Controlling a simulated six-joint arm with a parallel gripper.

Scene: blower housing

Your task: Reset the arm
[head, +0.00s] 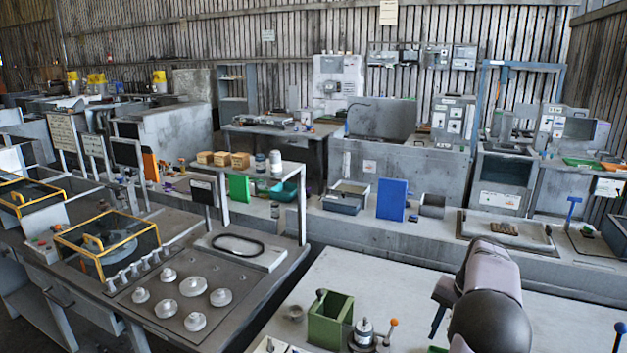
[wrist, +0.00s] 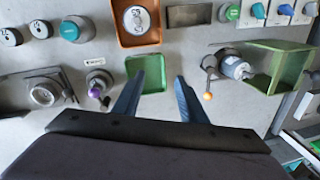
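My gripper (head: 438,320) is raised above the light worktop at the lower right in the head view, partly hidden behind my arm. In the wrist view my gripper (wrist: 156,88) shows two blue fingers spread apart with nothing between them. A shallow green tray (wrist: 151,68) lies below, between and beyond the fingertips. The fingers look apart from everything on the worktop, though their exact height cannot be told.
Around the gripper are a green bin (wrist: 285,62), a metal fitting with an orange-knobbed lever (wrist: 232,68), a purple-knobbed fitting (wrist: 97,84) and an orange tray (wrist: 120,37). The worktop (head: 345,270) has clear room toward its back. A long bench (head: 370,228) stands behind.

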